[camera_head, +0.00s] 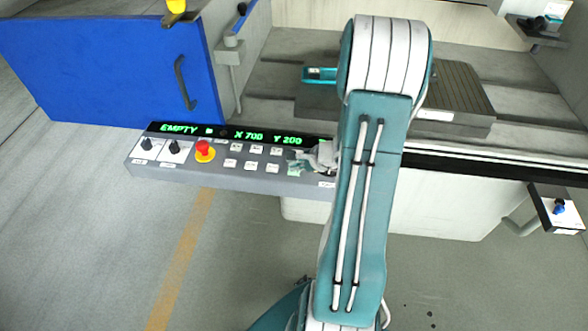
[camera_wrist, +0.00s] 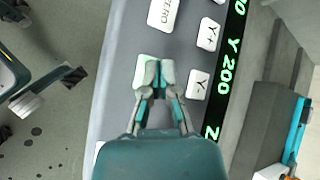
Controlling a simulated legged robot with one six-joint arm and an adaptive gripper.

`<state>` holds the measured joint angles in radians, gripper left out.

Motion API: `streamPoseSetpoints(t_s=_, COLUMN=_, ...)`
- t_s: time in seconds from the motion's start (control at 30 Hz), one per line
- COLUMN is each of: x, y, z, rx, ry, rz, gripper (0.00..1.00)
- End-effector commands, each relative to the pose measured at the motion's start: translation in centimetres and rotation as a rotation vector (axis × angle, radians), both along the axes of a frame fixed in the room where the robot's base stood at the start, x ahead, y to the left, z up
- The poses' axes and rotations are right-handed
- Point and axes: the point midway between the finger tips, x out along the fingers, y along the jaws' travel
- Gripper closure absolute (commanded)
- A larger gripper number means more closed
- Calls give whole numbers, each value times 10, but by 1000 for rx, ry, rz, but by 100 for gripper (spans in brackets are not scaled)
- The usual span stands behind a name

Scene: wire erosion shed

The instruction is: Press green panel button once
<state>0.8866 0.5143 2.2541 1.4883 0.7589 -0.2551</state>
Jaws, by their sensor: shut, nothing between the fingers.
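The control panel (camera_head: 215,176) is a grey console with a lit green display (camera_head: 240,136) reading "EMPTY", "X 700" and "Y 200". A pale green button (camera_wrist: 141,72) shows in the wrist view, partly hidden behind the fingertips of my gripper (camera_wrist: 154,75). The same green button (camera_head: 294,169) shows small at the panel's right part in the head view, just below my gripper (camera_head: 308,158). My gripper is shut and empty, its fingertips over the button's right side. I cannot tell whether they touch it.
White buttons stand close by, such as the ZERO key (camera_wrist: 164,14) and two keys (camera_wrist: 208,34) nearer the display. A red stop knob (camera_head: 204,151) and two black dials (camera_head: 174,147) sit to the left. A blue door (camera_head: 100,70) stands behind.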

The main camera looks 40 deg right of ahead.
Motion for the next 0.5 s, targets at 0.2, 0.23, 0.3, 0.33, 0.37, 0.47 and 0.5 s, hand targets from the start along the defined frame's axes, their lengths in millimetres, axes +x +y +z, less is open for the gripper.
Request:
streamPoseSetpoints(t_s=0.2, x=0, y=0, z=-1, rx=0, ry=0, rz=0, gripper=100)
streamPoseSetpoints(t_s=0.23, x=0, y=0, z=-1, rx=0, ry=0, rz=0, gripper=100)
streamPoseSetpoints(t_s=0.3, x=0, y=0, z=-1, rx=0, ry=0, rz=0, gripper=100)
streamPoseSetpoints(t_s=0.33, x=0, y=0, z=-1, rx=0, ry=0, rz=0, gripper=100)
streamPoseSetpoints(t_s=0.37, x=0, y=0, z=0, rx=0, ry=0, rz=0, gripper=100)
streamPoseSetpoints(t_s=0.47, x=0, y=-1, z=3, rx=-1, ry=0, rz=1, gripper=100)
streamPoseSetpoints(t_s=0.5, x=0, y=-1, z=5, rx=-1, ry=0, rz=1, gripper=100)
